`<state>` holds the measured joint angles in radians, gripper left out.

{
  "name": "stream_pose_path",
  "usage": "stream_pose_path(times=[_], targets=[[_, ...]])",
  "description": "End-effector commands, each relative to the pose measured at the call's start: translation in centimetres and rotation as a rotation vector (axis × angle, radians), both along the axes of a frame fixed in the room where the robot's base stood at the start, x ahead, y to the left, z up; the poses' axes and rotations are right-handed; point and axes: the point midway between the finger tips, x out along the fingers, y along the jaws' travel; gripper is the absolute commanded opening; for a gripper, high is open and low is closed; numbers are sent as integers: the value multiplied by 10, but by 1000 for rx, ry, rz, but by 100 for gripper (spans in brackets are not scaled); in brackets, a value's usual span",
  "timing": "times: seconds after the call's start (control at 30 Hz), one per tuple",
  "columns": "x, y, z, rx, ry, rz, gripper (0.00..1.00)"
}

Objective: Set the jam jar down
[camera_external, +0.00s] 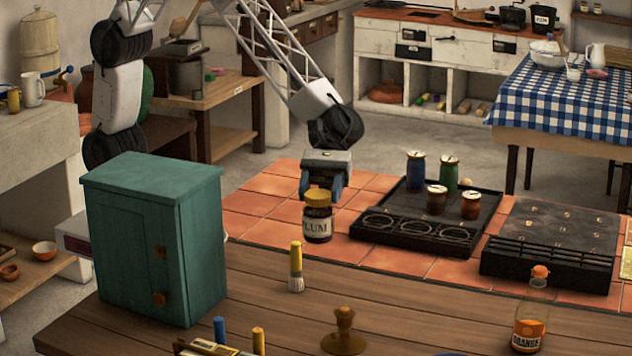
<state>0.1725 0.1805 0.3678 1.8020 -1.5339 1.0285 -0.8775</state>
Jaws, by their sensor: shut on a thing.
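A dark jam jar (317,228) with a yellow lid and a label reading "LUM" is near the middle of the picture, by the line where the tiles meet the wooden counter. My gripper (322,192) points down at the top of this jar, its fingers shut on either side of the lid. The jar is upright. I cannot tell whether its base touches the surface. A black tray (385,240) to the right has round rings along its front and holds a blue jar (416,172), a green jar (447,174) and two brown jars (437,200).
A teal cabinet (140,240) stands at left. A yellow-topped tube (296,268) is in front of the jar. Bare tiles (262,205) lie left of the jar.

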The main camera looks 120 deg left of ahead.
Motion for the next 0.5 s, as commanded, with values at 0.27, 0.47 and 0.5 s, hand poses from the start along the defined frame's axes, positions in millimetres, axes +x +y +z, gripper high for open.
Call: stream_pose_path(times=[0.27,0.47,0.5], targets=[[-39,68,2,2,-3,-20,0],[-65,101,2,0,-2,-34,0],[-69,106,2,1,-3,-37,0]])
